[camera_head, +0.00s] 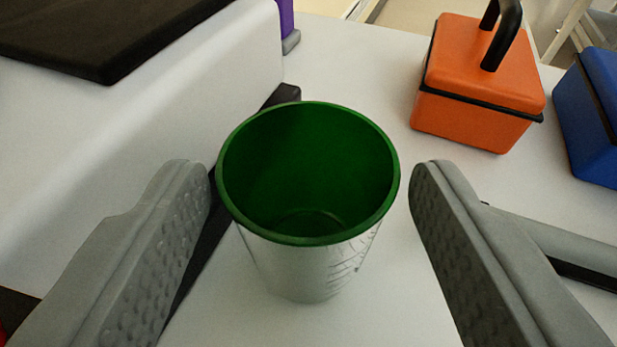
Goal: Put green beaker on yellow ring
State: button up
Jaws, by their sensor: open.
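The green beaker (308,225) stands upright in the middle of the view, on the white surface. Its inside and rim are green, and its outer wall looks pale grey with fine dark marks. My gripper (312,185) is open, with one grey ridged finger on each side of the beaker. A narrow gap shows between each fingertip and the rim, so neither finger appears to touch it. The yellow ring is not in view.
An orange box (478,85) with a black handle stands at the upper right, with a blue box (592,115) beside it. A white block (150,130) with a black top lies close on the left. A purple item (287,20) is behind. White surface is clear between beaker and orange box.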

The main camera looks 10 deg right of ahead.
aim_at(308, 124)
jog(key=shift+x, duration=2.7)
jog(key=shift+c, duration=0.3)
jog(key=c, duration=0.6)
jog(key=shift+r, duration=0.15)
jog(key=shift+r, duration=4.85)
